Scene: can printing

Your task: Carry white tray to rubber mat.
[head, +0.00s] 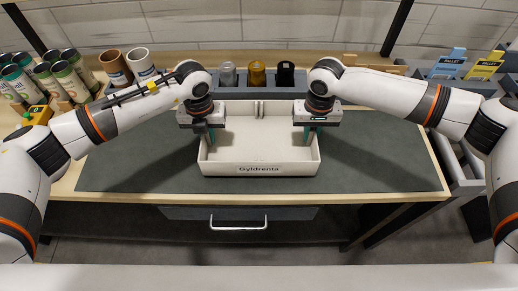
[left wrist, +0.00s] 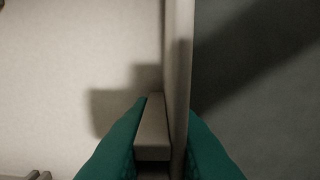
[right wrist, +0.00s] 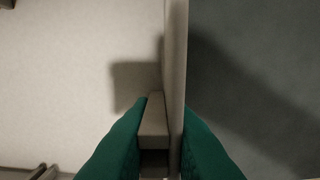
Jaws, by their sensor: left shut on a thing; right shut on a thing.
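The white tray (head: 258,148), labelled "Gyldrenta" on its front wall, is over the dark rubber mat (head: 130,165), near the mat's middle. I cannot tell whether it touches the mat. It looks level and its inside looks empty. My left gripper (head: 211,137) is shut on the tray's left wall, and my right gripper (head: 309,135) is shut on its right wall. In the left wrist view the green fingers (left wrist: 165,150) straddle the tray wall (left wrist: 178,60). The right wrist view shows the same grip, with green fingers (right wrist: 165,150) around the wall (right wrist: 176,60).
A grey holder with a grey (head: 228,74), an amber (head: 257,74) and a black cylinder (head: 286,75) stands behind the tray. Several cans (head: 45,75) and brown and white cups (head: 117,67) stand at left. Blue and yellow cards (head: 450,62) are at right. The mat is bare on both sides.

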